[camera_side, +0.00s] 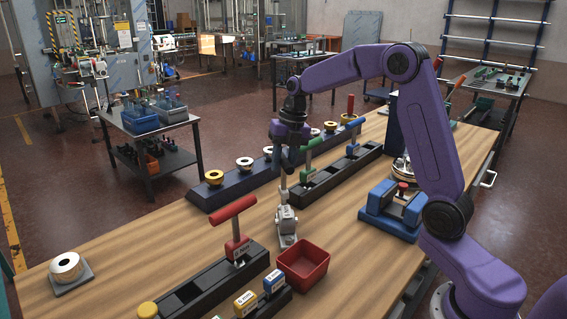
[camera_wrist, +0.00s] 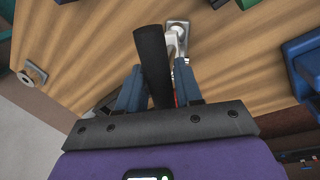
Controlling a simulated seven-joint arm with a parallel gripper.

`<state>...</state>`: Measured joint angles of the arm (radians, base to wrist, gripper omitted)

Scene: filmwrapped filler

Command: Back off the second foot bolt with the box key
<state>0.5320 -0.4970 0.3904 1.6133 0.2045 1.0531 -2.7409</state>
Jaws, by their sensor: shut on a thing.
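My gripper (camera_side: 287,156) is shut on the dark handle of a tool, taken as the box key. In the wrist view the dark cylindrical handle (camera_wrist: 152,62) stands between my two blue fingers. In the side view a grey shaft (camera_side: 283,182) runs down below my gripper to a pale metal footed block (camera_side: 287,221) on the bench. Part of this block (camera_wrist: 177,27) shows beyond the handle in the wrist view. The foot bolts are too small to make out, and I cannot tell whether the key's socket sits on one.
A black rack with a red T-handled tool (camera_side: 235,222) is at front left. A blue fixture (camera_side: 393,212) is at right. Bare wood (camera_side: 140,252) lies at left.

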